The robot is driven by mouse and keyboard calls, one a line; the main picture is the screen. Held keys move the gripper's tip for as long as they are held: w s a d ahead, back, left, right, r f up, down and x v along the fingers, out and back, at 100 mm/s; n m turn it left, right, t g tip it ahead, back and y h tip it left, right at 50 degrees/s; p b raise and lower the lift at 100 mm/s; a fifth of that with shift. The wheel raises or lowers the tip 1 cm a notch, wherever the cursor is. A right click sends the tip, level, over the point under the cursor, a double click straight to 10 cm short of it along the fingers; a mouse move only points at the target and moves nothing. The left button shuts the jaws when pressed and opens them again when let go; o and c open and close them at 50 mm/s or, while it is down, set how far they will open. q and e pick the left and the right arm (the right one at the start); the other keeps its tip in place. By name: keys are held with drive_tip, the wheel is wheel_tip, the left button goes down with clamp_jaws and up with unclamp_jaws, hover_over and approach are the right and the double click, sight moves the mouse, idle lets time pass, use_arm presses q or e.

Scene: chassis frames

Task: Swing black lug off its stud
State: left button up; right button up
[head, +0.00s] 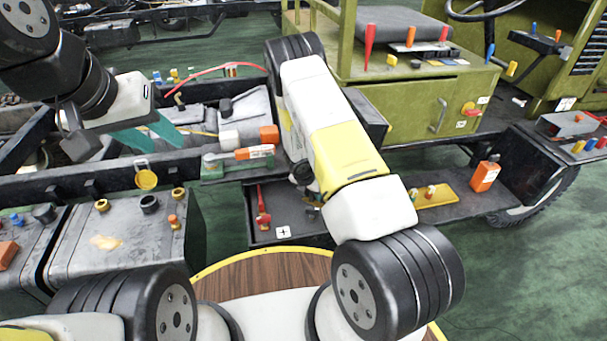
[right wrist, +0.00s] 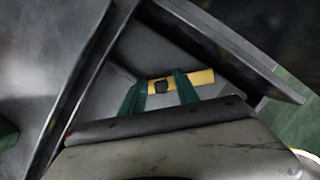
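I cannot make out the black lug and its stud with certainty. In the right wrist view a small dark block (right wrist: 162,87) sits on a yellow bar (right wrist: 203,77); I cannot tell whether it is the lug. My right gripper (right wrist: 160,94) has its green fingers apart on either side of the dark block, with the bar running on past the right finger. In the head view my own arm hides this gripper.
A grey tank (head: 110,245) with several caps stands at the front left. A dark tray (head: 320,215) holds a red tool (head: 263,208), a yellow tray (head: 437,194) and an orange box (head: 485,176). The olive cab (head: 430,100) is at the right. Dark panels flank the right wrist.

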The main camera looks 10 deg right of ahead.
drive_tip(key=v, duration=0.7)
drive_tip(key=shift+r, duration=0.35)
drive_tip(key=shift+s+a, duration=0.1)
drive_tip(key=shift+s, duration=0.05)
drive_tip(key=s+d+r+m, duration=0.15)
drive_tip(key=r+m, duration=0.35)
drive_tip(key=r, duration=0.5)
drive_tip(key=s+d+r+m+t, duration=0.1)
drive_tip(key=s+r+m, duration=0.3)
drive_tip(key=r, duration=0.5)
drive_tip(key=s+d+r+m, duration=0.1)
drive_tip(key=r+m, duration=0.5)
drive_tip(key=r, duration=0.4)
drive_tip(key=s+a+r+m+t+y, duration=0.1)
drive_tip(key=s+a+r+m+y, duration=0.1)
drive_tip(key=s+r+m, duration=0.4)
drive_tip(key=s+a+r+m+y, duration=0.3)
drive_tip(key=s+r+m, duration=0.3)
drive_tip(key=s, duration=1)
drive_tip(key=shift+s+a+r+t, duration=0.2)
drive_tip(key=shift+a+r+t, duration=0.15)
drive_tip(key=shift+r, duration=0.5)
